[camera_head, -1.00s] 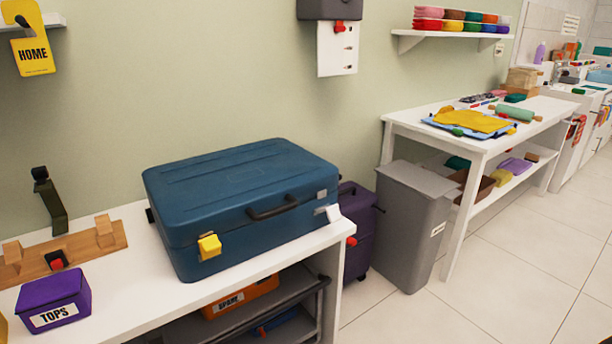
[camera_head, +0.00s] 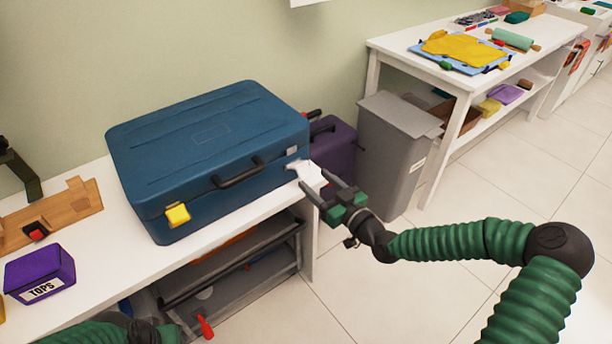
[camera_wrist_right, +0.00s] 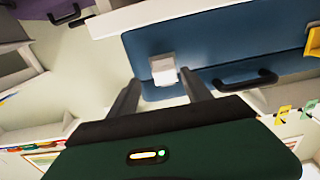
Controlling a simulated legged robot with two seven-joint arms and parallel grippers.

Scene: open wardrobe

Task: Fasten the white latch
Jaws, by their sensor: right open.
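The blue suitcase (camera_head: 205,150) lies closed on the white bench. Its white latch (camera_head: 300,166) is at the right end of the front face; its flap sticks outward below a small pale plate (camera_head: 292,151). A yellow latch (camera_head: 178,215) lies against the front at the left. My right gripper (camera_head: 314,179) is open and empty, just in front of the white latch. In the right wrist view the latch (camera_wrist_right: 163,70) shows between and beyond the two fingertips (camera_wrist_right: 160,82); contact cannot be told. My left arm (camera_head: 110,331) shows at the bottom left, its fingers not clear.
A black handle (camera_head: 239,173) juts from the suitcase front between the latches. A purple TOPS box (camera_head: 40,274) and a wooden rack (camera_head: 60,212) stand on the bench at the left. A purple suitcase (camera_head: 334,150) and a grey bin (camera_head: 392,150) stand to the right. Open floor lies in front.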

